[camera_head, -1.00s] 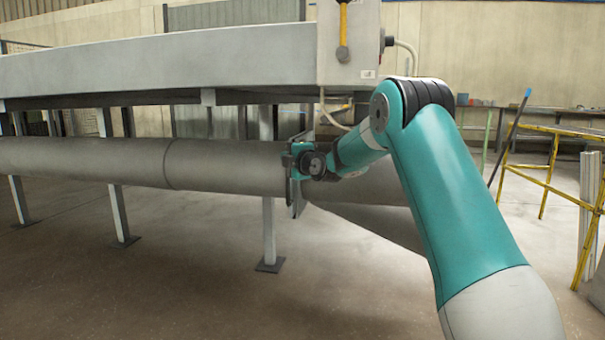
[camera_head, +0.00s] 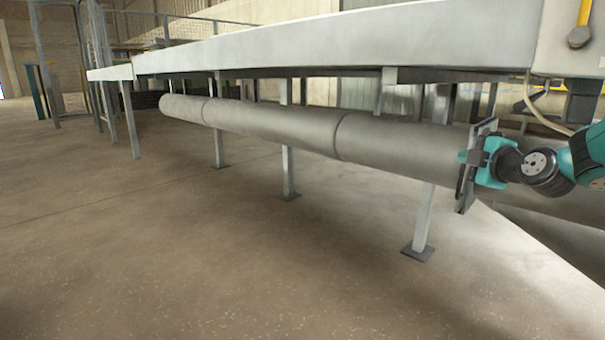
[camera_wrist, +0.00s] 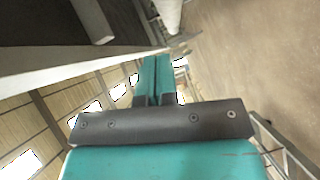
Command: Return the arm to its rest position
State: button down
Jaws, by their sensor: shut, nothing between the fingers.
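My arm shows at the right edge of the head view, with its teal and black wrist in front of the grey pipe. My gripper (camera_wrist: 157,62) is in the wrist view, where its two teal fingers lie side by side with no object between them. The gripper is shut and empty. In the head view the fingers are hard to make out beside a dark upright plate (camera_head: 470,165) on the pipe. I cannot tell there whether the wrist touches the plate.
A long grey bench (camera_head: 330,48) runs across the head view. The thick grey pipe (camera_head: 270,122) lies under it, among the bench legs (camera_head: 424,222). A yellow-handled lever (camera_head: 580,35) is at the top right. The concrete floor (camera_head: 200,260) in front is clear.

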jog(key=s+a+r+m+g+y+p, duration=0.15)
jog(key=s+a+g, duration=0.25)
jog(key=s+a, duration=0.55)
jog(key=s+a+m+g+y+p, duration=0.3)
jog(key=s+a+g, duration=0.3)
jog(key=a, duration=0.6)
jog(key=s+a+m+g+h+p, duration=0.1)
jog(key=s+a+m+g, duration=0.15)
jog(key=s, duration=0.85)
jog(key=s+a+m+g+h+p, duration=0.1)
jog(key=s+m+g+h+p, duration=0.15)
jog(key=s, duration=0.95)
notch_tip(320, 180, up, 37)
jog(key=g+y+p, duration=0.1)
jog(key=p, duration=3.6)
jog(key=shift+w+d+f, duration=0.15)
jog(key=shift+f, duration=0.05)
jog(key=shift+f, duration=0.1)
